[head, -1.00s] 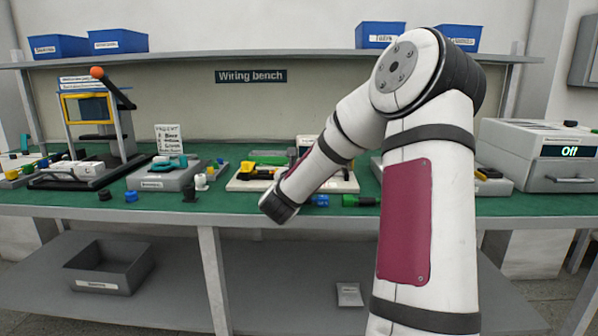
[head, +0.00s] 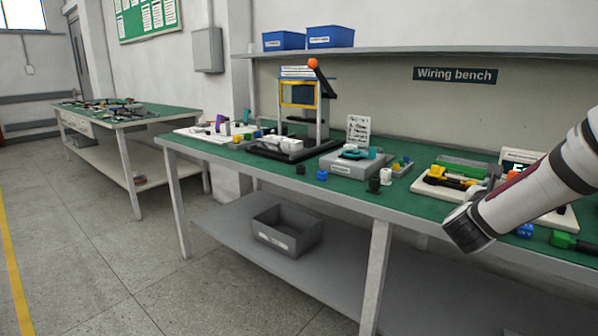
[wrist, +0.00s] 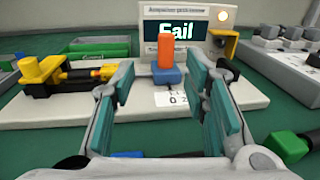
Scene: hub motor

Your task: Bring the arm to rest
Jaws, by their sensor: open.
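My arm (head: 530,195) reaches in from the right edge of the head view, its dark wrist end (head: 468,228) over the bench's front edge. The fingers are hidden there. In the wrist view my gripper (wrist: 168,98) is open, its two teal-padded fingers apart with nothing held. Beyond and between the fingers, an orange and blue piece (wrist: 167,62) stands upright on a white board (wrist: 60,122). I cannot tell from this view how far the fingertips are from it.
The wrist view shows a display (wrist: 180,32) reading "Fail", a yellow holder (wrist: 42,75) at left and a green-ended part (wrist: 287,146) at right. The wiring bench (head: 410,205) carries a framed stand (head: 300,100) and several small parts. A grey bin (head: 287,235) sits below. Floor at left is clear.

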